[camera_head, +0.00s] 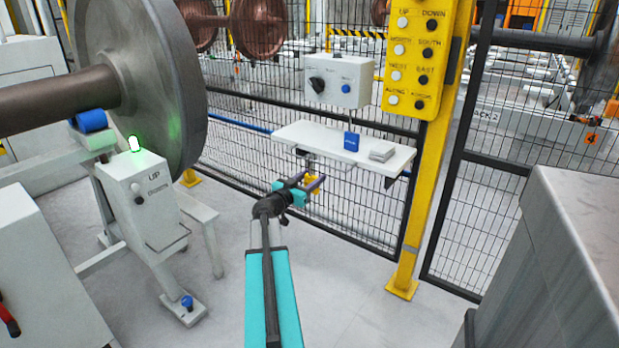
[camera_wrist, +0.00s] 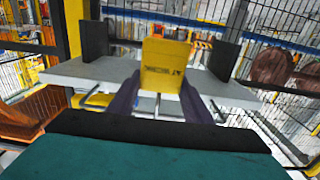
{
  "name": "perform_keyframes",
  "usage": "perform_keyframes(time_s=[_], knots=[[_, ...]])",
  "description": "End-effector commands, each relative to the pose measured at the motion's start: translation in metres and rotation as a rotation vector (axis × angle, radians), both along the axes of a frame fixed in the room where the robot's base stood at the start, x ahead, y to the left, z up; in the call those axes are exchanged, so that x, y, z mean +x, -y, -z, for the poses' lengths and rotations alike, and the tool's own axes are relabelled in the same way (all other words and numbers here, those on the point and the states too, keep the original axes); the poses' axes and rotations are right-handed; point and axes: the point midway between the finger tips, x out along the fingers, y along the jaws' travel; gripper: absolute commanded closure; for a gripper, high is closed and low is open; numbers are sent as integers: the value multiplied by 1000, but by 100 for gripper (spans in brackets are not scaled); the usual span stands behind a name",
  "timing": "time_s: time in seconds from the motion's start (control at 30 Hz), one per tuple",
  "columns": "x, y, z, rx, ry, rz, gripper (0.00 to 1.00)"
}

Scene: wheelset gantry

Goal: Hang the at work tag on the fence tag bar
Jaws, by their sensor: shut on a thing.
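My gripper (camera_head: 308,186) is in front of and below the shelf edge. It is shut on a yellow tag (camera_wrist: 165,66) with dark lettering that reads upside down in the wrist view. The tag shows small and yellow in the head view (camera_head: 314,185), between the purple fingers. The tag is apart from the fence (camera_head: 345,185).
A white shelf (camera_head: 290,133) on the fence bears a blue item (camera_head: 351,141) and a grey block (camera_head: 382,151). A control box (camera_head: 341,82) hangs above. A yellow post (camera_head: 428,180) stands right, a large wheelset (camera_head: 160,80) left. Floor in front is clear.

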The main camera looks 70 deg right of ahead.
Motion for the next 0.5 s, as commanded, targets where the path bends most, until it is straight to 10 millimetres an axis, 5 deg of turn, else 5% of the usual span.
perform_keyframes(time_s=[0.5], knots=[[-2, 10, 11, 0, 0, 0, 78]])
